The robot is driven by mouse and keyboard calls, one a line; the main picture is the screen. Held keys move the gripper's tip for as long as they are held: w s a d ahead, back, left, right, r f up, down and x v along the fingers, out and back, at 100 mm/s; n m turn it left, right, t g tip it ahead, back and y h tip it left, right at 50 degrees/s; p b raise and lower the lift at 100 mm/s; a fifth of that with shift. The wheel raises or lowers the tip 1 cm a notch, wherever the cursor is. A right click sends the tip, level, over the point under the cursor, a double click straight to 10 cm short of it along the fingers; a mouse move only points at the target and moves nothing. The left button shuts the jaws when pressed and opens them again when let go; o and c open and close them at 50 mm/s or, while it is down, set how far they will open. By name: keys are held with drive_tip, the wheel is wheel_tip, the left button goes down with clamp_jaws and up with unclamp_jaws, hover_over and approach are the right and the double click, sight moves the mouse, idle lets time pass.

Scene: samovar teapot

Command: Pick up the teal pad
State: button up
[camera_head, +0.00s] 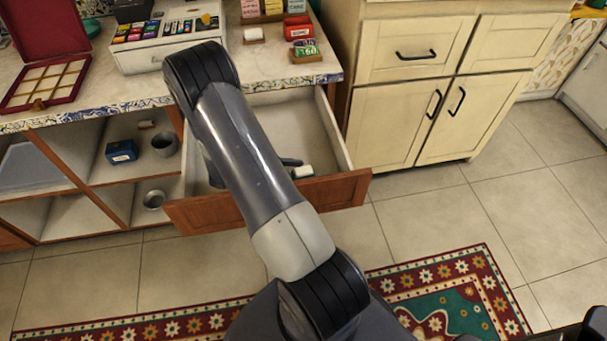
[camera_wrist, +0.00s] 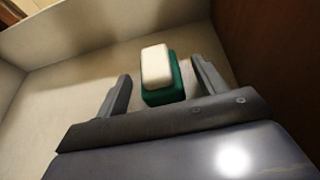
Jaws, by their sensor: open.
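The teal pad (camera_wrist: 165,96) lies in the open drawer, with a white block-shaped part (camera_wrist: 156,64) on its upper face. I cannot tell if the white part is joined to it. My gripper (camera_wrist: 161,70) is open, with one finger on each side of the pad and a visible gap on both sides. In the head view, my arm hides most of the gripper, and only a dark finger shows beside the small white part (camera_head: 303,172) near the drawer front.
The wooden drawer (camera_head: 345,190) is pulled out, and its walls surround my gripper closely. The counter (camera_head: 277,68) above holds boxes and a red case (camera_head: 48,70). Open shelves (camera_head: 105,165) are at left and a closed cabinet (camera_head: 395,120) at right. A patterned rug (camera_head: 480,262) covers the floor in front.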

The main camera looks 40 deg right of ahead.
drive_tip(key=shift+x, duration=1.35)
drive_tip(key=shift+r, duration=0.1)
drive_tip(key=shift+c, duration=0.5)
drive_tip(key=c, duration=1)
drive_tip(key=shift+o, duration=0.2)
